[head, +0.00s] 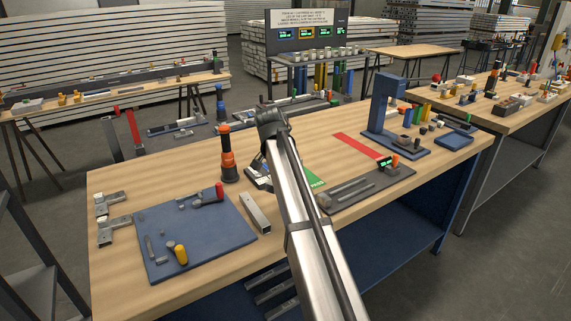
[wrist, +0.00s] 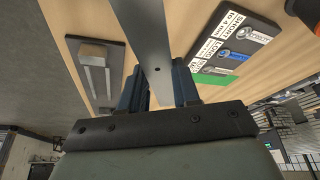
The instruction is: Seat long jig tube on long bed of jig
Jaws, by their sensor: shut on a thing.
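My gripper (wrist: 162,82) shows in the wrist view with its fingers shut on a flat-faced grey tube (wrist: 152,40), the long jig tube as far as I can tell. The tube runs from between the fingers out past the top edge; a small hole shows in its face. In the head view my arm hides the gripper and the held part. The jig (head: 372,188) is a dark plate with long pale rails on the table, right of my arm. In the wrist view the jig (wrist: 117,72) lies left of the tube, apart from it.
A label board (wrist: 240,40) with bolts lies right of my gripper in the wrist view. A square tube (head: 258,213) shows by the blue mat (head: 200,245). An orange-black tower (head: 228,157) stands behind it. A blue press (head: 385,105) stands beyond the jig.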

